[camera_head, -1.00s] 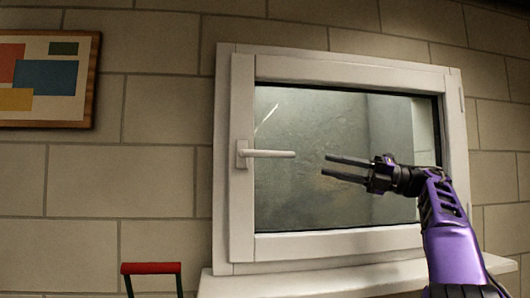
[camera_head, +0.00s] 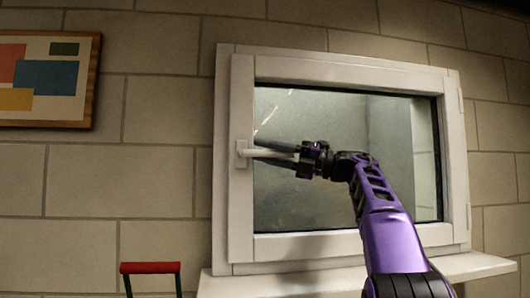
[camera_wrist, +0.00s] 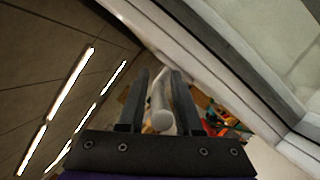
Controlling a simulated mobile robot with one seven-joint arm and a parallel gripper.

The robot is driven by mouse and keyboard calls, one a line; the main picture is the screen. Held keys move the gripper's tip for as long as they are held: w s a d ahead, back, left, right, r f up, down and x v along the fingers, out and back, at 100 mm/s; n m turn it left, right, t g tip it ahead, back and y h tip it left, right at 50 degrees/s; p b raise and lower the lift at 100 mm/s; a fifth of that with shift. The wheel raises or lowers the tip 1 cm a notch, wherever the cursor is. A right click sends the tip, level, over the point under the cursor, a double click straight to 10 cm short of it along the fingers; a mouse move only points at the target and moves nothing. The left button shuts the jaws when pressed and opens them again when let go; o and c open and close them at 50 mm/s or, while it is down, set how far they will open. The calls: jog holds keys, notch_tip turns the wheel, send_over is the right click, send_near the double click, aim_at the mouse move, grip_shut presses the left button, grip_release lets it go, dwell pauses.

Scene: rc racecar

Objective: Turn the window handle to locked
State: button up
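The white window handle (camera_head: 262,152) sits on the left side of the window frame. Its lever points right, horizontally, in the head view. My gripper (camera_head: 272,154) is at the handle, its fingers reaching left along the lever. In the wrist view the lever (camera_wrist: 161,112) lies between the two fingers of my gripper (camera_wrist: 160,98), with its rounded end toward the camera. Small gaps show on both sides of the lever, so the fingers are open around it. The window sash (camera_head: 242,215) appears closed in its frame.
The white sill (camera_head: 330,274) runs under the window. A red-topped handle (camera_head: 150,268) stands at the lower left. A framed picture (camera_head: 50,78) hangs on the block wall at the left. The wall between picture and window is clear.

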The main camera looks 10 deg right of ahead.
jog(key=shift+c, duration=0.2)
grip_shut()
dwell(1.3)
